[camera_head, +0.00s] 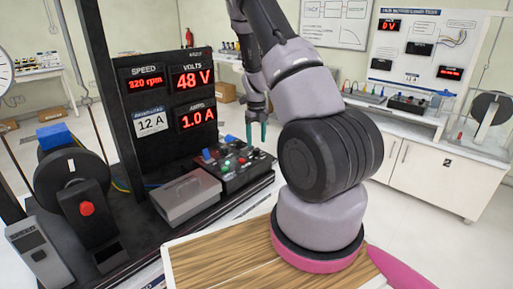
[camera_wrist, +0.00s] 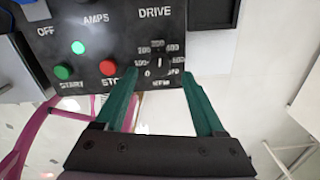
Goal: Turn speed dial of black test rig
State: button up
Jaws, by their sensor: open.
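The speed dial (camera_wrist: 159,61) shows in the wrist view as a small black knob with a pale pointer line, ringed by white numbers and marked RPM. It sits at the lower right of the black control panel (camera_head: 238,172). My gripper (camera_wrist: 160,76) is open, with one teal finger at each side of the dial's position in the picture. No contact with the dial is visible. In the head view my gripper (camera_head: 256,133) hangs over the panel's far side. The black test rig's speed display (camera_head: 145,83) seems to read 320 rpm; the dial itself is too small to make out there.
A green START button (camera_wrist: 63,72) and a red STOP button (camera_wrist: 108,68) lie left of the dial. A grey box (camera_head: 186,197) stands beside the panel, and the upright display board (camera_head: 172,100) rises behind. Open floor lies right of the panel.

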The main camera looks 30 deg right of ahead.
aim_at(256, 149)
jog(key=shift+f, duration=2)
grip_shut()
